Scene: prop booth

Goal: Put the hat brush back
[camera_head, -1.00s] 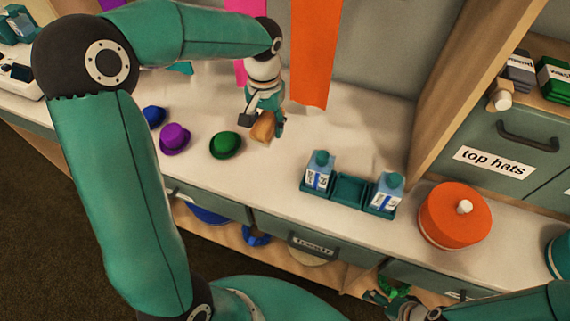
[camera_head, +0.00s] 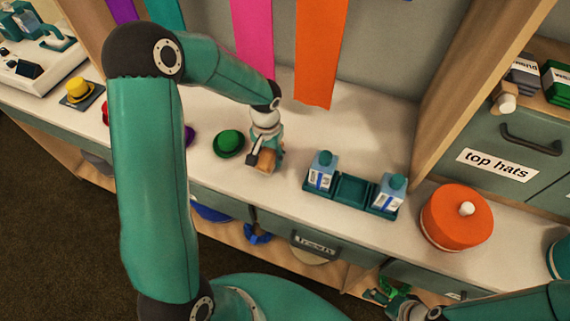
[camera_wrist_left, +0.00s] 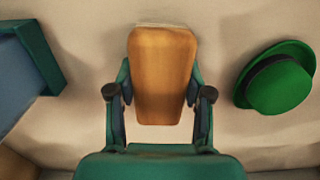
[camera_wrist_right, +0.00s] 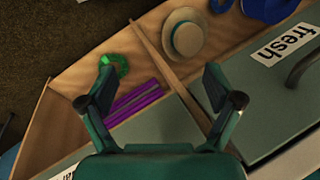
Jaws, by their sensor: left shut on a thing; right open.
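The hat brush, a tan wooden block (camera_head: 266,160), is held by my left gripper (camera_head: 267,148) above or on the white counter, just right of the green hat (camera_head: 229,143). In the left wrist view the brush (camera_wrist_left: 163,75) stands between both fingers (camera_wrist_left: 161,100), its broad wooden face showing; its bristles are hidden. I cannot tell whether it touches the counter. A teal tray (camera_head: 351,190) with an empty middle slot between two blue-white bottles stands to the right of the brush. My right gripper (camera_wrist_right: 160,82) is open and empty, low at the front right in the head view (camera_head: 392,299).
An orange round box (camera_head: 456,217) stands right of the tray, before a wooden upright (camera_head: 470,80). A yellow hat (camera_head: 78,91) sits at the far left. Coloured ribbons, including an orange one (camera_head: 321,50), hang behind. The right wrist view shows a straw hat (camera_wrist_right: 184,35) on a lower shelf.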

